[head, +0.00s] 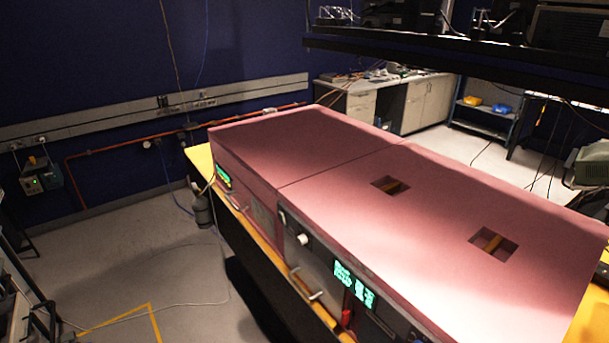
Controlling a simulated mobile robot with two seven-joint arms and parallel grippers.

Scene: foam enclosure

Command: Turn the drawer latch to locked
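A large pink foam enclosure (330,170) stands on a bench, and its dark front panel is seen steeply from above. A pale round knob (303,239) sticks out near the left end of this panel. A short pale bar (315,296) and a small red part (347,315) show lower down. I cannot tell which of these is the drawer latch or how it is turned. The lower front is cut off by the frame's bottom edge. Neither of my grippers is in view.
Green-lit displays (354,284) sit on the front panel. The enclosure's top has two square openings (390,186) with wooden pieces inside. A dark shelf (450,55) with equipment hangs at upper right. Open floor (150,255) lies left of the bench, with a thin cable on it.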

